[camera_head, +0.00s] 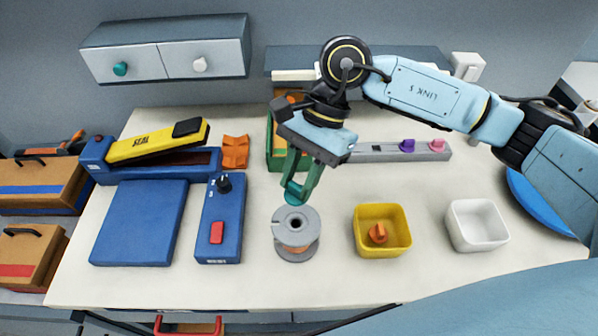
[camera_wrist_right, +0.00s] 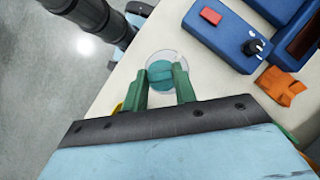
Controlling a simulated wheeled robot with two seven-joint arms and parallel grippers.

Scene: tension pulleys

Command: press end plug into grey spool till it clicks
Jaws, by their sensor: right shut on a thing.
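The grey spool (camera_head: 283,231) stands upright on the table's front middle, with an orange winding between its flanges and a hole in its top. My right gripper (camera_head: 298,192) points down just above and behind it in the head view. It is shut on the teal end plug (camera_wrist_right: 160,73), which shows between the green fingers in the right wrist view. The plug covers most of the spool's pale rim (camera_wrist_right: 181,58) there. In the head view a small gap shows between plug and spool top. My left gripper is not in view.
A blue control box (camera_head: 222,200) with a red button stands left of the spool. A yellow bin (camera_head: 365,245) holding an orange part and an empty white bin (camera_head: 478,240) stand to the right. A blue pad (camera_head: 140,222), a yellow sealer (camera_head: 155,143) and a grey rail (camera_head: 380,153) lie around.

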